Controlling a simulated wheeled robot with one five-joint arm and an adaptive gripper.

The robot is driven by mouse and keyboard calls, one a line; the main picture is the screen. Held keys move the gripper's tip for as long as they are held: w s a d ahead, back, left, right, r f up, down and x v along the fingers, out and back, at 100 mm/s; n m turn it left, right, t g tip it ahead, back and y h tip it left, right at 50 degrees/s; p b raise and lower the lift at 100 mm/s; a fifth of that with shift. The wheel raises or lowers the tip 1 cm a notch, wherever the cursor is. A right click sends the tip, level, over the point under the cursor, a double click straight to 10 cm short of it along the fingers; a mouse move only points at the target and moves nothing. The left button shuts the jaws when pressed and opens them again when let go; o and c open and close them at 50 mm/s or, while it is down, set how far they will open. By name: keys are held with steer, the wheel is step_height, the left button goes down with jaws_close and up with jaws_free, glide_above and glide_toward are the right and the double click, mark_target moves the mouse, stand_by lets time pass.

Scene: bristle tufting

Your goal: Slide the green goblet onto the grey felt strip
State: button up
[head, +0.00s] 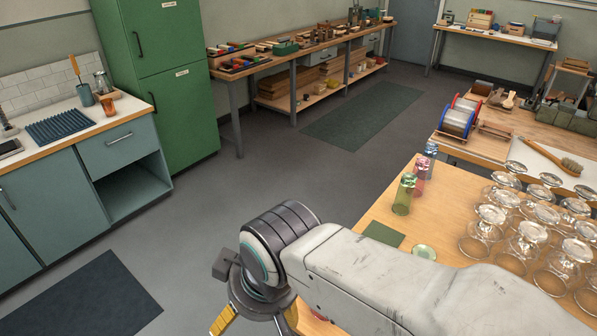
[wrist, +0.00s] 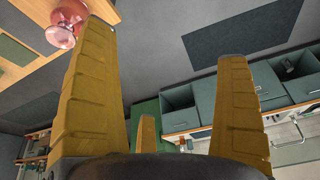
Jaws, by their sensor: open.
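In the head view a pale green glass disc (head: 424,252), which looks like the foot of an upturned green goblet, shows on the wooden table just above my arm. The rest of it is hidden. A dark green mat (head: 383,233) lies beside it to the left. I cannot make out a clearly grey felt strip; a dark patch (wrist: 18,52) on wood shows at the left of the wrist view. My gripper (head: 256,322) is low in the head view, left of the table and apart from the disc. Its yellow fingers (wrist: 165,60) are spread and empty in the wrist view.
Several clear upturned goblets (head: 484,228) crowd the table's right. A pink glass piece (wrist: 64,30) shows near the table edge. Open floor (head: 210,235) lies left of the table.

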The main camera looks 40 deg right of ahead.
steer(key=m+g+b, duration=0.2)
steer(key=m+g, duration=0.2)
steer(key=m, duration=1.9)
glide_above(422, 253)
steer(key=f, duration=1.4)
steer(key=shift+d, duration=0.35)
steer(key=shift+a+m, duration=0.3)
steer(key=shift+m, duration=1.1)
